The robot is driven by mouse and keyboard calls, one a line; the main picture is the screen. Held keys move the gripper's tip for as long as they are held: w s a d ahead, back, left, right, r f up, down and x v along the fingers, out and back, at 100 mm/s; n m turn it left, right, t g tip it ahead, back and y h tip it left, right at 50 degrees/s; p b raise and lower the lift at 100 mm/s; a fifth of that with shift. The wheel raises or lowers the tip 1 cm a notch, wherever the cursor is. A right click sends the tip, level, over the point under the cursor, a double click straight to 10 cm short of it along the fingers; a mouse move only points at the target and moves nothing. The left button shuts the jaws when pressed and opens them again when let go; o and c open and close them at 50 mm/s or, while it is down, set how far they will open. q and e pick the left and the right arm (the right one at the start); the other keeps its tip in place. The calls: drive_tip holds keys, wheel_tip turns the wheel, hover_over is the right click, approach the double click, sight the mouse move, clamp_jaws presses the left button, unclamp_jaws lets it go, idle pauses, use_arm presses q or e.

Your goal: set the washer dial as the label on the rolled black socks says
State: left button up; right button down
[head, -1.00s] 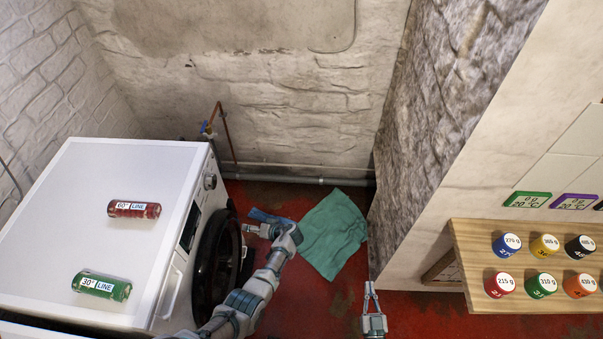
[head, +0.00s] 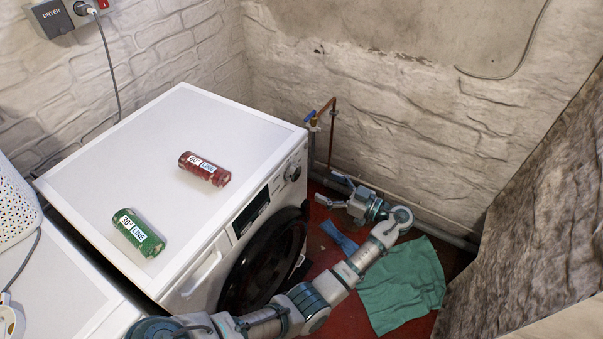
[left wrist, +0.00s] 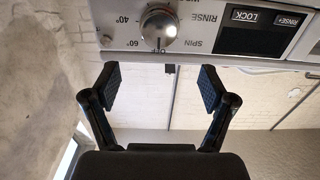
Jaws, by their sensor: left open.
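The white washer (head: 120,170) stands at the left with its round dark door (head: 262,268) facing right. Its silver dial (head: 293,172) is at the far end of the front panel. No black socks show. My right gripper is out of view.
A red roll labelled 60° LINE (head: 205,169) and a green roll labelled 30° LINE (head: 138,232) lie on the washer top. A second white machine (head: 60,290) stands nearer. A teal towel (head: 405,285) and blue cloth (head: 338,236) lie on the floor. A pipe (head: 332,130) stands behind.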

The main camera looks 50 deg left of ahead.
sight(297, 173)
use_arm(q)
drive_tip(key=x, duration=0.5)
drive_tip(key=f+x, duration=0.1)
drive_tip(key=x, duration=0.2)
drive_tip(key=shift+w+a, duration=0.15)
drive_tip(key=shift+a, duration=0.25)
drive_tip(key=shift+s+a+r, duration=0.25)
drive_tip(key=shift+s+a, duration=0.1)
drive_tip(key=shift+a, duration=0.2)
drive_tip(key=shift+a+f, duration=0.1)
drive_tip(key=shift+a, duration=0.15)
drive_tip(key=c, duration=1.1)
drive_tip(key=shift+c, duration=0.2)
